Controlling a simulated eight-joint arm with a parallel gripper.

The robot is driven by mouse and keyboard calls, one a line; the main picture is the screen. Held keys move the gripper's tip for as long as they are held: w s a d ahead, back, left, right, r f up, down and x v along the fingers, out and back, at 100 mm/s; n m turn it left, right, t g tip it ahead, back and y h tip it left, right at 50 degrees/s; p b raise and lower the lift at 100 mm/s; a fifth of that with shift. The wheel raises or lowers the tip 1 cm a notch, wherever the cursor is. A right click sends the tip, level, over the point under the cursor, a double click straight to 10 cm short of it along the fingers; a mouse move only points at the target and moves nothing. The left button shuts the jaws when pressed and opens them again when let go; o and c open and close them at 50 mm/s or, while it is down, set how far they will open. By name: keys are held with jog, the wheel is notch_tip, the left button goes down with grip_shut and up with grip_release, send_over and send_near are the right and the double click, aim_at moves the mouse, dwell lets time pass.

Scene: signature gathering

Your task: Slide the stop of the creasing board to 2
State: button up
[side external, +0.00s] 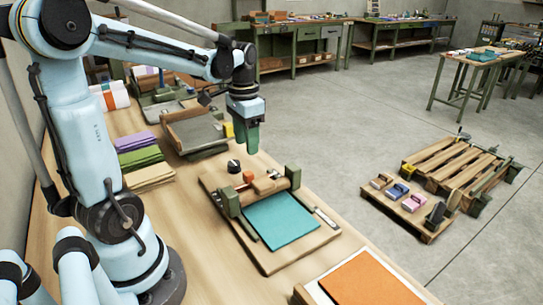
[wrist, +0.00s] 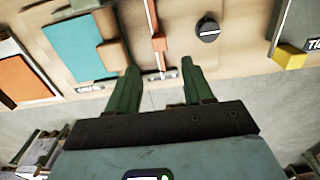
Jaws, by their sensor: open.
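The creasing board (side external: 262,258) is a wooden board with a teal sheet (side external: 280,221) lying on it, between green end blocks. An orange piece (side external: 249,177), which looks like the stop, stands near the board's far end, beside a wooden block (side external: 264,187). In the wrist view the orange stop (wrist: 158,42) has a thin bar along it, and a small pale marking strip lies by its near end; its figures are too small to read. My gripper (side external: 247,150) is open and empty above the far end of the board. In the wrist view my gripper's fingertips (wrist: 160,69) lie either side of the bar's near end.
A grey-topped device (side external: 195,131) with a yellow block stands beyond. Coloured paper stacks (side external: 140,157) lie left. An orange sheet (side external: 370,282) lies in front. The floor is right of the table edge.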

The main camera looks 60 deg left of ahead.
aim_at(248, 173)
jog(key=shift+r, duration=1.6)
notch_tip(248, 173, down, 12)
jog(key=m, duration=1.8)
jog(key=shift+f, duration=0.1)
grip_shut()
